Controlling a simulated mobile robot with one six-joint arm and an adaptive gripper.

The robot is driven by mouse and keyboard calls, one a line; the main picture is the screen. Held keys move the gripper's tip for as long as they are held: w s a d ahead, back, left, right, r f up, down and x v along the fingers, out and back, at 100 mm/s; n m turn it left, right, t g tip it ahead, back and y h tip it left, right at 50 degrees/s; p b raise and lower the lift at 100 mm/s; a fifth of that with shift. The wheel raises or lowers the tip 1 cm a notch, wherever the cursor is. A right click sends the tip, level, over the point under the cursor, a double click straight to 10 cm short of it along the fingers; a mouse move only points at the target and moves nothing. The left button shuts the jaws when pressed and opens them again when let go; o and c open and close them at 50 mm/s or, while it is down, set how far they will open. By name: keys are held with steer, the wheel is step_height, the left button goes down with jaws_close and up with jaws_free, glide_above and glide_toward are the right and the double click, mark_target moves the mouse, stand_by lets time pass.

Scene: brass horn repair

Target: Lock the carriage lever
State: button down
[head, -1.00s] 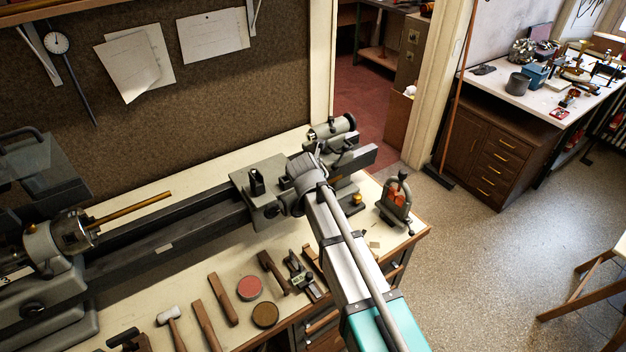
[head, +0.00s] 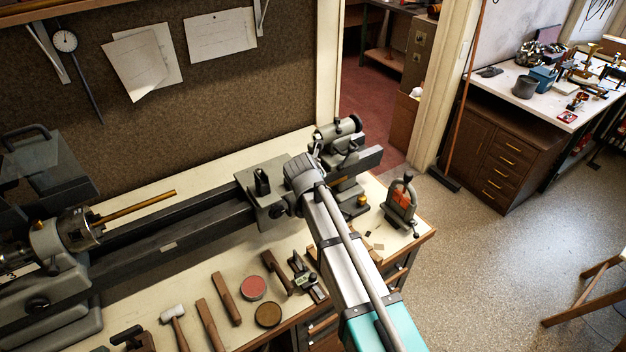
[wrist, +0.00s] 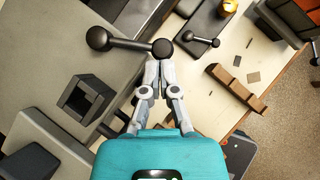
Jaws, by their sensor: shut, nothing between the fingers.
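A black lever with a ball at each end (wrist: 130,43) lies across the top of the wrist view, over the grey lathe parts. I take it to be the carriage lever, though no label shows. My gripper (wrist: 158,58) is shut and empty. Its fingertips are right by the lever's right-hand ball; I cannot tell whether they touch it. The carriage (head: 262,208) is a grey block on the dark lathe bed in the head view, left of my wrist. There my fingers are hidden behind my wrist.
A smaller black handle (wrist: 201,41) stands right of my fingertips. A hollow dark square block (wrist: 86,99) is on the left. A brown wooden piece (wrist: 236,88) lies on the bench. In the head view, a clamp-like tool (head: 401,203) stands near the bench's right end.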

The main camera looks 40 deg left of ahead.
steer(key=shift+s+d, duration=0.1)
steer(key=s+d+r+p, duration=0.6)
steer(key=s+r+p, duration=0.1)
steer(key=r+p, duration=0.1)
steer(key=shift+s+d+r, duration=0.15)
steer(key=shift+d+r, duration=0.1)
steer(key=shift+d, duration=0.15)
stand_by(0.4)
stand_by(0.6)
